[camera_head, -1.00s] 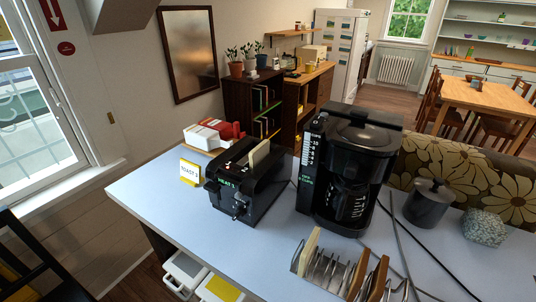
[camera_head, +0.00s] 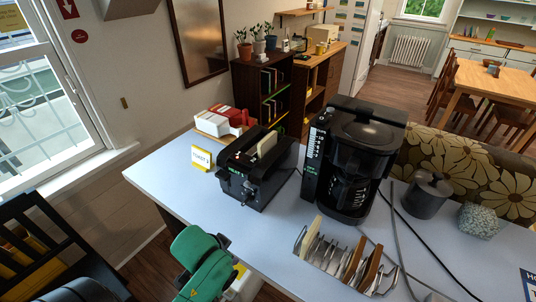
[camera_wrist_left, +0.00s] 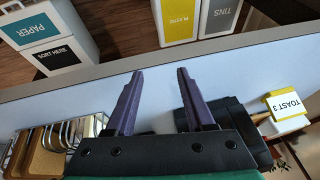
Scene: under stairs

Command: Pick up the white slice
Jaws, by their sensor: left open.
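A pale, whitish slice (camera_head: 309,238) stands upright at the left end of the wire rack (camera_head: 330,262) near the front edge of the table. Browner slices (camera_head: 370,266) stand to its right. Another pale slice (camera_head: 267,144) sticks up out of the black toaster (camera_head: 253,178). In the head view, my green left arm comes in at the bottom, left of the rack. In the left wrist view, my left gripper (camera_wrist_left: 160,82) is open and empty, with the rack (camera_wrist_left: 72,130) to the left and the toaster's dark body (camera_wrist_left: 215,112) to the right. My right gripper is not in view.
A coffee maker (camera_head: 350,165) stands behind the rack, with loose cables to its right. A dark canister (camera_head: 427,195) and patterned block (camera_head: 480,220) stand further right. A yellow-edged toast sign (camera_head: 201,159) is left of the toaster. Bins (camera_wrist_left: 180,20) stand below the table edge.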

